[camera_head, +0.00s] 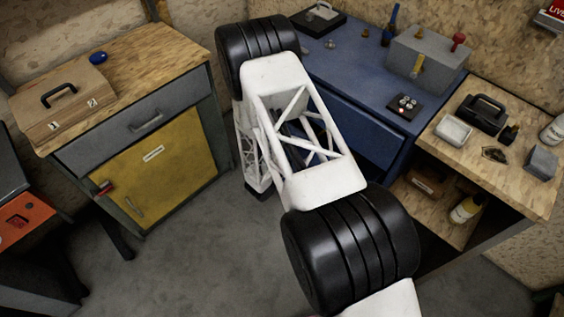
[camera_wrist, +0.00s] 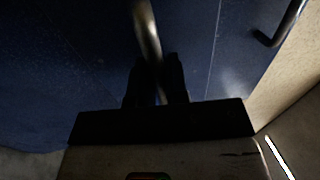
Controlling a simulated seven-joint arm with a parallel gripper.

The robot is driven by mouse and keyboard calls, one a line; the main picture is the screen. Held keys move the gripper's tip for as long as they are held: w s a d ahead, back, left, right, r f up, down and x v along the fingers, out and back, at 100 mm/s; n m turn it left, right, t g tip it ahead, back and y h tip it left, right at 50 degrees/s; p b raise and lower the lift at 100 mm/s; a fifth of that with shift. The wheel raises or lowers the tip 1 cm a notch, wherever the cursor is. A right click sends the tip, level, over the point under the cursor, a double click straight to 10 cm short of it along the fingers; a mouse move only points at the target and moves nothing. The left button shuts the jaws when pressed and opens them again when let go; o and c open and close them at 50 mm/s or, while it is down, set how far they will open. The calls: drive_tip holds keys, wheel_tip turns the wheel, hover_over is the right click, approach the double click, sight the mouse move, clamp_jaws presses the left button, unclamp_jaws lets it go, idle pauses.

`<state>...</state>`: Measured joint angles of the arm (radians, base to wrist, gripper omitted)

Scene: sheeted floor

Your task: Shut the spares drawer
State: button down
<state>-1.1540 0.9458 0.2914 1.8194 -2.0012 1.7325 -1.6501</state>
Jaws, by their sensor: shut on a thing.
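A blue workbench (camera_head: 350,57) stands beyond my arm. Below its top is a blue drawer (camera_head: 362,128), which seems to stand out a little from the bench; my arm covers much of it. No label on it can be read. In the wrist view a metal bar handle (camera_wrist: 148,30) runs down in front of a dark blue panel (camera_wrist: 75,60). My gripper (camera_wrist: 157,82) is shut on this handle, its dark fingers on either side. In the head view my gripper is hidden behind my arm.
A cabinet with a shut grey drawer (camera_head: 145,120) and a yellow door (camera_head: 155,165) stands left, a case (camera_head: 62,105) on top. A wooden shelf unit (camera_head: 510,180) with several items stands close on the right. Grey floor (camera_head: 200,260) is free at the left front.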

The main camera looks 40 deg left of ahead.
drive_tip(key=shift+w+a, duration=0.1)
drive_tip(key=shift+w, duration=3.05)
drive_tip(key=c, duration=1.2)
unclamp_jaws()
drive_tip(key=shift+o, duration=0.3)
drive_tip(key=s+f, duration=0.1)
drive_tip(key=s, duration=0.6)
drive_tip(key=shift+s+f, duration=0.25)
drive_tip(key=shift+s, duration=0.05)
